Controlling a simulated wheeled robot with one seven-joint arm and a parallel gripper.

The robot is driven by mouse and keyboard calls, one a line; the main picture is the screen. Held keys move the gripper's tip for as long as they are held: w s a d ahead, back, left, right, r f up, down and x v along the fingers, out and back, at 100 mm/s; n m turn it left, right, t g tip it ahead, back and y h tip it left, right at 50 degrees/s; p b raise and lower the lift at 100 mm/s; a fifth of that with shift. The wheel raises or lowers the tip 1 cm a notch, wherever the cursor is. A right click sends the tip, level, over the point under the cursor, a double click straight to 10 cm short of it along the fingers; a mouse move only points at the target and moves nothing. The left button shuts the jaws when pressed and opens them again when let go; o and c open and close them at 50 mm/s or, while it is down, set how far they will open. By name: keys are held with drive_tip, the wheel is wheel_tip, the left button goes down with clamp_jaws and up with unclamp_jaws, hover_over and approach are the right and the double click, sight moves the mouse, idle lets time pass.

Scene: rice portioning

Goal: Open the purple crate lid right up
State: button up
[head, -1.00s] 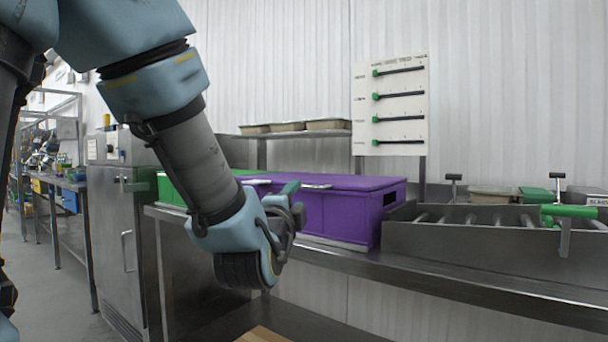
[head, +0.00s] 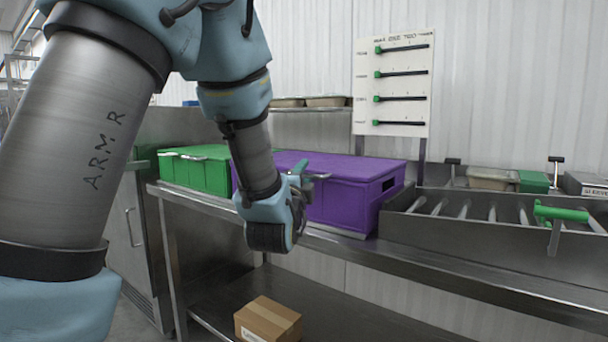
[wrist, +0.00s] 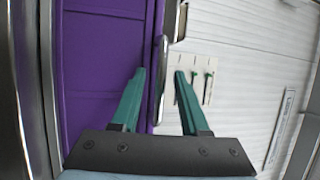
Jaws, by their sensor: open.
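The purple crate (head: 345,205) stands on the steel bench, its purple lid (head: 350,168) lying closed on top. A metal handle (head: 318,176) sticks out at the lid's front edge. My gripper (head: 303,172) is in front of the crate at about lid height. In the wrist view my gripper (wrist: 160,75) has its two green fingers apart, with the metal handle (wrist: 162,80) showing between them. Whether the fingers touch the handle cannot be told. My arm hides the crate's left front part in the head view.
A green crate (head: 205,172) with metal handles stands left of the purple one. A steel roller tray (head: 430,240) with a green handle (head: 562,213) is close on the right. A slider board (head: 393,88) stands behind. A cardboard box (head: 268,318) sits on the lower shelf.

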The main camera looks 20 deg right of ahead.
clamp_jaws()
idle(0.3)
idle(1.1)
